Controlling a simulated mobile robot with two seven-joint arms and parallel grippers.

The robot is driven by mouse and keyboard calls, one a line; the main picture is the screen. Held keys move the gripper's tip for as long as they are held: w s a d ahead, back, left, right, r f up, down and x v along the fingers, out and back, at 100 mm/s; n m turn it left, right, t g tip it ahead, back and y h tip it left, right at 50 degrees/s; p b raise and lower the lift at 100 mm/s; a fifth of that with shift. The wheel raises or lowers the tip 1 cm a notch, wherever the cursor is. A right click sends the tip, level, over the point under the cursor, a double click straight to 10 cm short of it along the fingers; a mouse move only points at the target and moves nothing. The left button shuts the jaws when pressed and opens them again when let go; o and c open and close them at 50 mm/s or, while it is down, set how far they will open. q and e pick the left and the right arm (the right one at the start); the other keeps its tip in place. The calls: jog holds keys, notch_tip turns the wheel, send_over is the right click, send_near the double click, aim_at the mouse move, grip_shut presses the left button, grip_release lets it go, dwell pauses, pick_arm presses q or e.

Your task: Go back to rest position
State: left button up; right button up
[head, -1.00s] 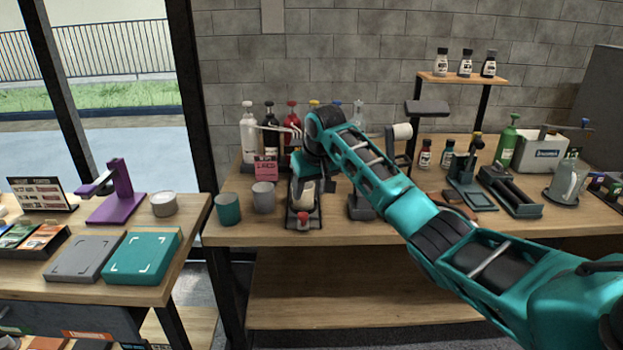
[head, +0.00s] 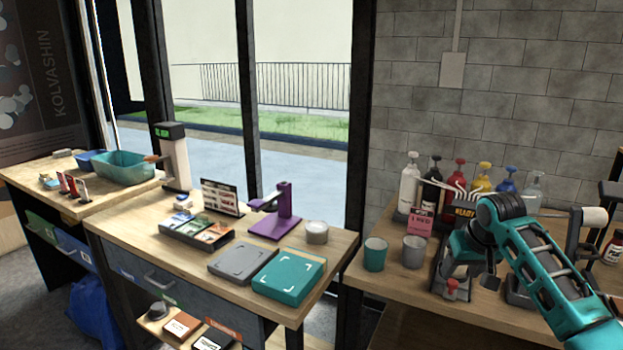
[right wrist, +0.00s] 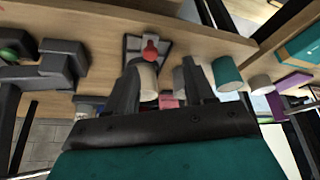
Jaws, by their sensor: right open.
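My right arm comes in from the right in the head view. Its teal wrist and gripper (head: 470,262) are over the right-hand table, by a small grey stand with a red knob (head: 452,285). In the right wrist view, the two dark fingers of my right gripper (right wrist: 160,85) are spread apart. A cream cylinder (right wrist: 147,78) shows beside the left finger in that picture; I cannot tell whether they touch. The red knob (right wrist: 150,50) shows just beyond it. My left gripper is in neither view.
A teal cup (head: 375,254) and a grey cup (head: 413,251) stand left of my right gripper. Several pump bottles (head: 458,183) and a pink card (head: 420,221) are behind. The left table holds a teal box (head: 288,276), a grey box (head: 243,262) and a purple stand (head: 284,212).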

jog(key=s+a+f+n+t, duration=0.1)
jog(key=s+a+f, duration=0.2)
jog(key=f, duration=0.3)
jog(key=s+a+f+n+t+y, duration=0.1)
jog(key=s+a+f, duration=0.3)
jog(key=f, duration=0.2)
jog(key=s+a+f+n, duration=0.1)
jog(key=s+a+f, duration=0.2)
jog(key=f, duration=0.3)
jog(key=s+a+f+t, duration=0.1)
jog(key=s+a+t, duration=0.1)
jog(key=s, duration=0.8)
jog(key=s+a+f+t+y, duration=0.1)
jog(key=s+a, duration=0.4)
jog(key=s, duration=0.4)
jog(key=shift+s+a+f+n+t+y, duration=0.2)
jog(key=shift+s+f+n+t+y, duration=0.1)
jog(key=shift+s+f+n+t, duration=0.1)
